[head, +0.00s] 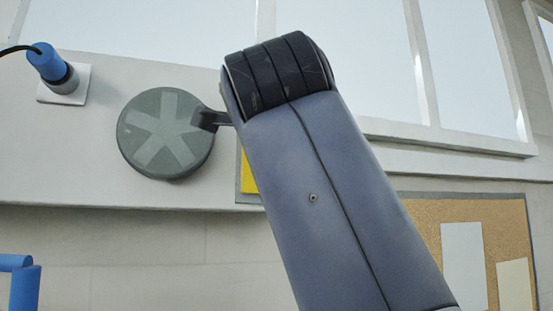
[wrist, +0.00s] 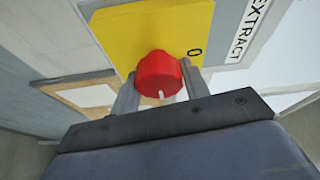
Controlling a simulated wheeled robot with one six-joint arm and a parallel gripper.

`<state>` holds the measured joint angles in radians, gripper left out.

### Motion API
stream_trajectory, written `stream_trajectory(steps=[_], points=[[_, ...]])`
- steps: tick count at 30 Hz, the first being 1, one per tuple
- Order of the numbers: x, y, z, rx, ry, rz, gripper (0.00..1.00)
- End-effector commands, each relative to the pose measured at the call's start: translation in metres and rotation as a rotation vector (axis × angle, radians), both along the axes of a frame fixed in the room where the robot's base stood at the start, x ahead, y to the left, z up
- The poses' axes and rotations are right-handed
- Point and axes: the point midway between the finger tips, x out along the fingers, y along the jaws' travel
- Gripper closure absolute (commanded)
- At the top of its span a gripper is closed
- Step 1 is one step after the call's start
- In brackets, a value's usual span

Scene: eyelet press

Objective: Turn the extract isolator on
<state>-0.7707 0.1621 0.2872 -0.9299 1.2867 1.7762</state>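The extract isolator is a red round knob (wrist: 158,74) on a yellow plate (wrist: 125,35), in the wrist view. A "0" is printed on the plate to the right of the knob, beside an "EXTRACT" label (wrist: 240,32). A short white mark shows on the knob's near side, pointing towards the bottom of the picture. My gripper (wrist: 160,78) has one finger on each side of the knob, with no clear gap, and looks closed on it. In the head view my arm hides the knob and gripper; only a yellow strip of the plate (head: 248,176) shows.
A round grey-green disc with a pale star pattern (head: 166,133) is on the wall panel left of my arm. A blue cylindrical fitting with a cable (head: 52,65) is at upper left. A cork board with papers (head: 430,213) is at right, below windows.

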Motion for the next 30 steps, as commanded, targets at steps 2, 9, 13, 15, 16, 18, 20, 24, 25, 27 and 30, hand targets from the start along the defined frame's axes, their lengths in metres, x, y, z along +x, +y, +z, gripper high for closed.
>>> stream_trajectory(steps=[2, 9, 13, 15, 16, 18, 20, 24, 25, 27, 30], points=[[0.001, 0.001, -0.002, -0.001, 0.006, -0.001, 0.51], [0.000, 0.000, -0.001, -0.002, 0.002, 0.000, 0.36], [0.000, 0.000, -0.001, -0.001, 0.001, 0.000, 0.36], [0.000, 0.000, -0.001, -0.001, 0.001, 0.000, 0.36], [-0.001, 0.000, -0.001, -0.001, 0.001, 0.000, 0.36], [-0.004, 0.001, -0.001, -0.002, 0.000, 0.001, 0.36], [-0.009, 0.002, -0.001, -0.001, 0.001, 0.003, 0.36], [-0.025, 0.004, -0.002, 0.000, 0.000, 0.005, 0.36], [-0.029, 0.004, -0.002, 0.000, 0.000, 0.006, 0.36], [-0.037, 0.006, -0.002, -0.001, 0.000, 0.006, 0.36], [-0.048, 0.007, -0.002, -0.001, 0.000, 0.006, 0.36]])
